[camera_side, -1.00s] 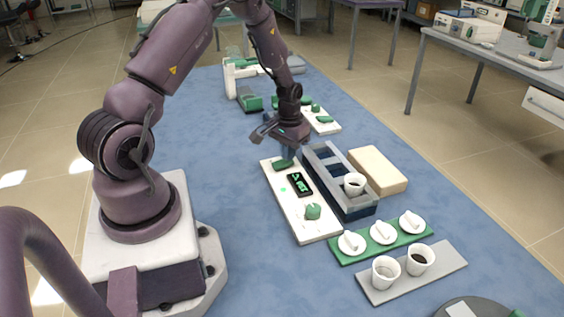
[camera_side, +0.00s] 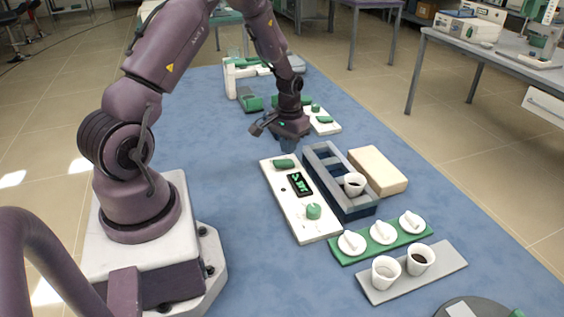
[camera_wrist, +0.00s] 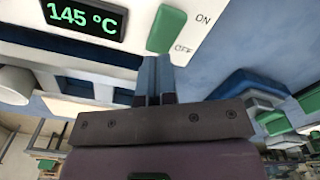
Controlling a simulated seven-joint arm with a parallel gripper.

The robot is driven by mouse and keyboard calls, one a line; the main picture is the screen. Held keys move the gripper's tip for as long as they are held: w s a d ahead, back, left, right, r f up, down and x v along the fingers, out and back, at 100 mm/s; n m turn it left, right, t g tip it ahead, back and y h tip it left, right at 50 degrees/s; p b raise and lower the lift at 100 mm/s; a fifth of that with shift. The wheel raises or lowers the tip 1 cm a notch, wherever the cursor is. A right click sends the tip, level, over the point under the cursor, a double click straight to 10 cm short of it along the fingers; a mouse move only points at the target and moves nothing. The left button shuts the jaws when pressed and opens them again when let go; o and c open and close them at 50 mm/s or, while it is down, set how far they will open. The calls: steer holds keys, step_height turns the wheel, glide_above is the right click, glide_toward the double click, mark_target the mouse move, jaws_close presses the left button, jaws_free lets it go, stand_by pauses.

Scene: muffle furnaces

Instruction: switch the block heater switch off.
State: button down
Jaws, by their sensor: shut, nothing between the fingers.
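The block heater's white control panel (camera_side: 308,222) lies on the blue table, with a green rocker switch (camera_side: 284,163) at its far end. In the wrist view the green switch (camera_wrist: 166,29) sits beside ON and OFF labels, the OFF end nearer my fingers. Its tilt is hard to tell. The display (camera_wrist: 84,17) reads 145 °C. A small lamp (camera_side: 283,190) on the panel looks dark.
A dark blue rack (camera_side: 330,180) holding a white cup (camera_side: 354,184) stands right of the panel, beside a tan box (camera_side: 378,170). A green tray (camera_side: 342,259) of white dishes and a grey tray (camera_side: 440,267) with two cups lie nearer. The table left of the panel is clear.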

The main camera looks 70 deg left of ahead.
mark_target(288, 162)
steer(key=shift+r, duration=2.15)
steer(key=shift+s, duration=0.1)
